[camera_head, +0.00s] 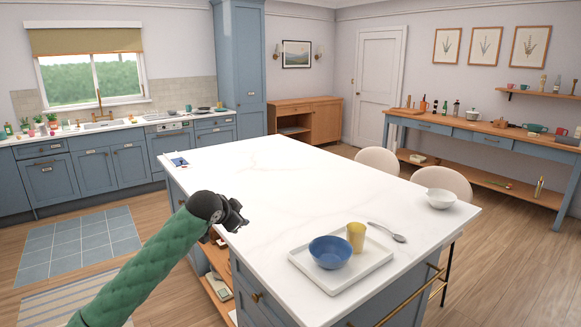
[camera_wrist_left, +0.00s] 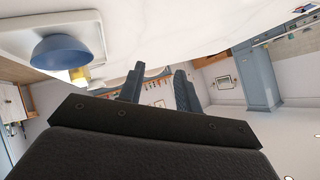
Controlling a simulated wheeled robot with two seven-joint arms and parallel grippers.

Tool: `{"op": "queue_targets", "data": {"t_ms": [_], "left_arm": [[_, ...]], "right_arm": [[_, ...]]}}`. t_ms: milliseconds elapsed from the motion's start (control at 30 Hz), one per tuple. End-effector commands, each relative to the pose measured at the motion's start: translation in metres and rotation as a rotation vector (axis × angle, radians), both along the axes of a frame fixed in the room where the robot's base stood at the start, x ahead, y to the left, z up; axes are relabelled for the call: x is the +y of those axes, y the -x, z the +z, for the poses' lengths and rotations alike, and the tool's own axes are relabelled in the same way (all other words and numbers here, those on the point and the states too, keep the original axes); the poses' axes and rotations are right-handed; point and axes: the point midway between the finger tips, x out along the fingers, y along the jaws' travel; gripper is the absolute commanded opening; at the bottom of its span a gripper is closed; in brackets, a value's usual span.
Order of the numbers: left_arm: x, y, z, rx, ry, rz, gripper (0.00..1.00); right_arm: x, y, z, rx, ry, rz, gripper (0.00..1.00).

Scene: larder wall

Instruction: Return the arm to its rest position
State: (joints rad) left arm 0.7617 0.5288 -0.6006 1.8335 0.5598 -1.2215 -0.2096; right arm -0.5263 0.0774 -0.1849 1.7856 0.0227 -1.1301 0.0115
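My left arm, in a green sleeve, reaches in from the lower left of the head view. Its black gripper (camera_head: 236,216) is above the left edge of the white island top (camera_head: 300,200), apart from the tray. In the left wrist view the two dark fingers of the gripper (camera_wrist_left: 160,84) stand apart with nothing between them. My right arm and gripper are not in view.
A white tray (camera_head: 345,283) on the island's near end holds a blue bowl (camera_head: 330,252) and a yellow cup (camera_head: 356,236). A spoon (camera_head: 386,231) lies beside it. A white bowl (camera_head: 440,199) stands at the right edge. The island's middle is clear.

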Motion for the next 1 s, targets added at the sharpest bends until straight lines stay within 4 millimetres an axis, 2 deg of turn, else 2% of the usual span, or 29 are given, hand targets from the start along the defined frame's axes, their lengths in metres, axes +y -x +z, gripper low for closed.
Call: {"op": "queue_targets", "data": {"t_ms": [167,267,467,767,1000], "left_arm": [[0.009,-0.004,-0.035,-0.008,0.074,0.12,0.34],[0.015,-0.001,-0.063,-0.003,0.111,0.183,0.34],[0.028,0.016,-0.14,0.035,0.16,0.301,0.34],[0.041,0.072,-0.267,0.138,0.168,0.419,0.34],[0.047,0.14,-0.37,0.257,0.161,0.492,0.34]], "right_arm": [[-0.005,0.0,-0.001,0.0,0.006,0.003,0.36],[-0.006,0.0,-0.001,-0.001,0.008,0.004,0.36],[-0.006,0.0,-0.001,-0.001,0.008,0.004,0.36],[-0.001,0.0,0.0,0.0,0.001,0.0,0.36],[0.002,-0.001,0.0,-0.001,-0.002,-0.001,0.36]]}}
